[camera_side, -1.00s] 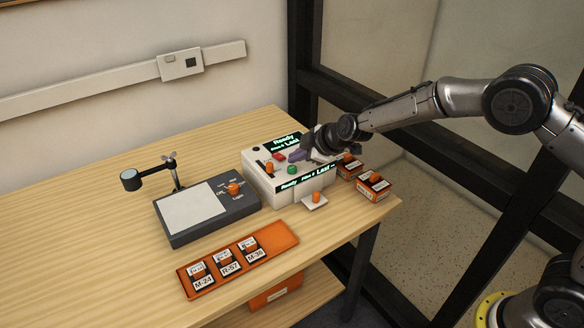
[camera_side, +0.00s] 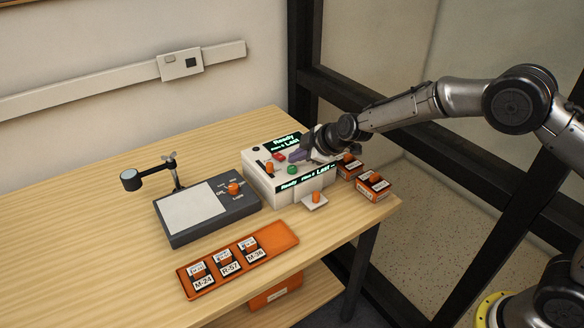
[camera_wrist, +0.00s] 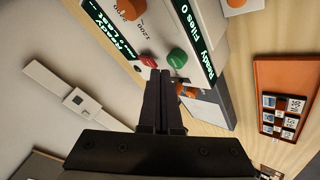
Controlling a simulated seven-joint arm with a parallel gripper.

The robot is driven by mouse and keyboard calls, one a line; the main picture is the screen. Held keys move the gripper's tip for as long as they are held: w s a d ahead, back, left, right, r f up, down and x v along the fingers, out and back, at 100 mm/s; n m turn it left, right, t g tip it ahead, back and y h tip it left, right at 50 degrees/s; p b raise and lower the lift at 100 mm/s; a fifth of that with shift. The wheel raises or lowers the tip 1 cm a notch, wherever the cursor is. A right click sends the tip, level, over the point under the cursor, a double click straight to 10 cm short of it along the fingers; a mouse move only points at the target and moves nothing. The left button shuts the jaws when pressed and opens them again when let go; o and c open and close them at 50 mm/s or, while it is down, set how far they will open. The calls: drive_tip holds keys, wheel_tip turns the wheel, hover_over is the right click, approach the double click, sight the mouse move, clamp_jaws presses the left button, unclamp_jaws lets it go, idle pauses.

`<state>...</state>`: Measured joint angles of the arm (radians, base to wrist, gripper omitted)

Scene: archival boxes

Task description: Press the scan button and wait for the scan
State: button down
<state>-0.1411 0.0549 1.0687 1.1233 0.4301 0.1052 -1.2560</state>
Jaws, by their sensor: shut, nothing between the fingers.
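The white scanner (camera_side: 262,186) stands near the right end of the table. Its lit displays begin with "Ready", and the wrist view reads "Files 0" on the display (camera_wrist: 193,45). A green button (camera_side: 292,169) and a red button (camera_side: 280,157) sit on its top; the wrist view also shows the green button (camera_wrist: 177,58) and the red button (camera_wrist: 147,61). I cannot read which is the scan button. My gripper (camera_side: 298,154) is shut and empty above the scanner top. In the wrist view, its fingertips (camera_wrist: 165,73) appear close to the green button; contact cannot be told.
A grey copy stand (camera_side: 230,207) with a magnifier arm (camera_side: 131,179) is left of the scanner. An orange tray (camera_side: 284,238) holds labelled pieces in front. Small orange boxes (camera_side: 373,187) sit at the right edge. The table's left side is clear.

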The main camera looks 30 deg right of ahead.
sight(296, 174)
drive_tip(key=shift+f, duration=0.1)
idle(0.7)
drive_tip(key=shift+f, duration=0.3)
drive_tip(key=shift+f, duration=0.5)
idle(0.9)
drive_tip(key=shift+r, duration=0.85)
drive_tip(key=shift+r, duration=2.5)
idle(0.4)
